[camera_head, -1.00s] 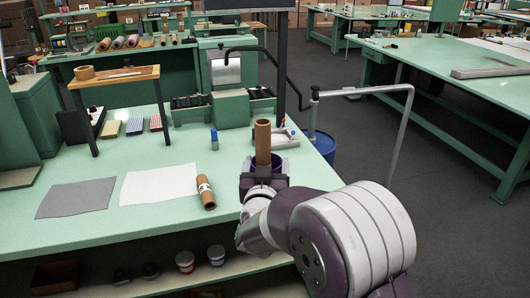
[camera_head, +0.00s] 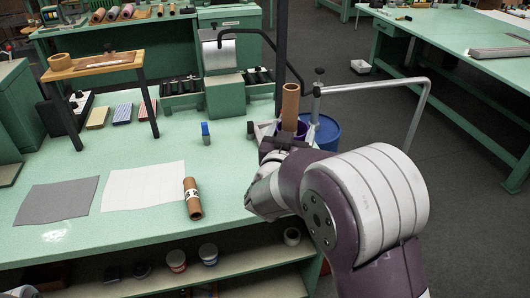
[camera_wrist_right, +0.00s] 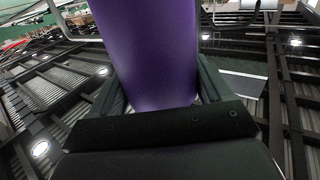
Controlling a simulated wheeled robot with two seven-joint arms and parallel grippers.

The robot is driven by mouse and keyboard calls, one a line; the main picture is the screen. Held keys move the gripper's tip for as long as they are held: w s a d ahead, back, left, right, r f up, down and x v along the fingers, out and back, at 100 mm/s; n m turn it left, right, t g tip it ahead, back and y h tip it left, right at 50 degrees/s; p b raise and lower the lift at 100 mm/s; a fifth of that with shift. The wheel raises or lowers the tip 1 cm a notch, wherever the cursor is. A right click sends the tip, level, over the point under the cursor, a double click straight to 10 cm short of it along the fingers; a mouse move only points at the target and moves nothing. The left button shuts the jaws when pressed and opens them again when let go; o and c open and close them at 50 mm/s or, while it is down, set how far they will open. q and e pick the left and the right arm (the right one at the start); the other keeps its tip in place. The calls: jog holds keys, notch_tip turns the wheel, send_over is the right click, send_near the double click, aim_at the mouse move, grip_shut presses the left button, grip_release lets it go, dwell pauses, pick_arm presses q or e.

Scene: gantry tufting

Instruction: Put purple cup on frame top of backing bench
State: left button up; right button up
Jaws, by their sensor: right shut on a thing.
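My right gripper (camera_head: 286,137) is shut on the purple cup (camera_head: 304,130) near the right end of the green bench (camera_head: 110,235). A brown cardboard tube (camera_head: 290,106) stands up out of the cup. In the right wrist view the cup (camera_wrist_right: 155,50) fills the space between the fingers (camera_wrist_right: 158,95). My forearm and gripper hide much of the cup in the head view. A raised frame with a wooden top (camera_head: 92,66) and dark legs stands at the bench's left back. A flat strip lies on that top. My left gripper is out of view.
Grey (camera_head: 57,202) and white sheets (camera_head: 143,187) lie on the bench, with a brown roll (camera_head: 193,198) beside them. A blue-capped bottle (camera_head: 206,133) and a green machine (camera_head: 225,90) stand behind. A bent grey rail (camera_head: 375,87) and blue barrel (camera_head: 324,133) are at the right.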

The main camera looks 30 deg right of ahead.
jog(key=w+f, duration=1.1)
jog(key=shift+w, duration=0.35)
jog(key=o, duration=1.3)
jog(key=v, duration=1.2)
jog(key=s+a+f+n+g+y, duration=0.25)
jog(key=a+f+n+y, duration=0.3)
jog(key=a+y, duration=0.5)
jog(key=s+n+g, duration=0.1)
jog(key=s+g, duration=0.2)
jog(key=s, duration=0.2)
jog(key=s+d+f+n+g+y, duration=0.1)
jog(key=s+g, duration=0.2)
jog(key=s, duration=0.3)
jog(key=s+d+f+n+g+y, duration=0.1)
jog(key=s+g, duration=0.2)
jog(key=s, duration=0.3)
jog(key=shift+f+n, duration=0.1)
jog(key=shift+n, duration=0.15)
